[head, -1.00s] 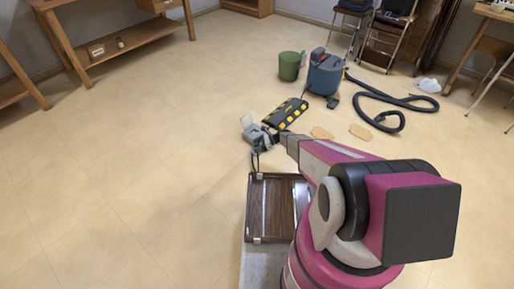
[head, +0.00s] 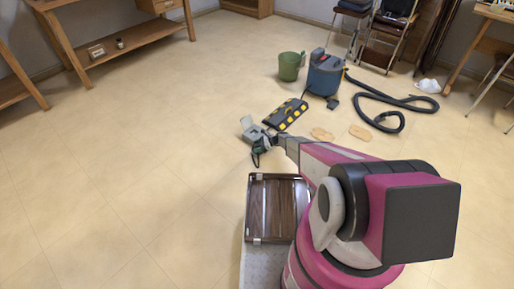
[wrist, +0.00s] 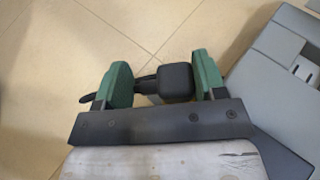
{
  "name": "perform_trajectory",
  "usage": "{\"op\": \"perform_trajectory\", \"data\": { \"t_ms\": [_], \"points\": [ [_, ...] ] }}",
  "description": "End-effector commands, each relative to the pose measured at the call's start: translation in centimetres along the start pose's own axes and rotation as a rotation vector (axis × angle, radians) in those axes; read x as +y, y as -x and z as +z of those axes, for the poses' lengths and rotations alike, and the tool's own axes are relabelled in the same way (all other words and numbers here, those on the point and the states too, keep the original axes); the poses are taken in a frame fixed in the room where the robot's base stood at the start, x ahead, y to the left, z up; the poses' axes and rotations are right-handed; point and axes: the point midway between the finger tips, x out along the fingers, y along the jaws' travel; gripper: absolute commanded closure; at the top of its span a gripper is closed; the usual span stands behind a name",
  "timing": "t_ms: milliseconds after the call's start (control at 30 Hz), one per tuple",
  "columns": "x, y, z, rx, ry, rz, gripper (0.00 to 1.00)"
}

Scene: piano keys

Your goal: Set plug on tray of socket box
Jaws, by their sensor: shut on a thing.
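My gripper (wrist: 162,88) has green fingers and is shut on the black plug (wrist: 176,81) in the wrist view. The plug's block sits nearer the right finger, and a thin dark part pokes out past the left finger. In the head view my gripper (head: 262,148) is low over the floor, just in front of the socket box (head: 249,124), and the plug is too small to make out. The grey socket box (wrist: 272,70) also shows at the right edge of the wrist view, beside the right finger and partly cut off. Its tray cannot be made out clearly.
A black and yellow cable ramp (head: 285,115) lies right of the box. Behind it are a green bin (head: 290,67), a blue vacuum (head: 325,74) and its black hose (head: 400,101). Flat tan pieces (head: 322,134) lie to the right.

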Motion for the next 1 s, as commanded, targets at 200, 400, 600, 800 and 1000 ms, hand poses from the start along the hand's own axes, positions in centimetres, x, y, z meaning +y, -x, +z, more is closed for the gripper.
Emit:
{"op": "perform_trajectory", "data": {
  "t_ms": [200, 400, 600, 800, 1000],
  "points": [
    [0.0, -0.2, -0.4, 0.0, 0.0, 0.0, 0.62],
    [0.0, -0.4, -1.0, 0.001, 0.0, 0.001, 0.62],
    [0.0, -0.7, -1.6, 0.006, -0.001, 0.001, 0.62],
    [0.0, -0.8, -2.0, 0.008, -0.003, 0.002, 0.1],
    [-0.1, -0.9, -2.0, 0.008, -0.004, 0.003, 0.1]
  ]
}}
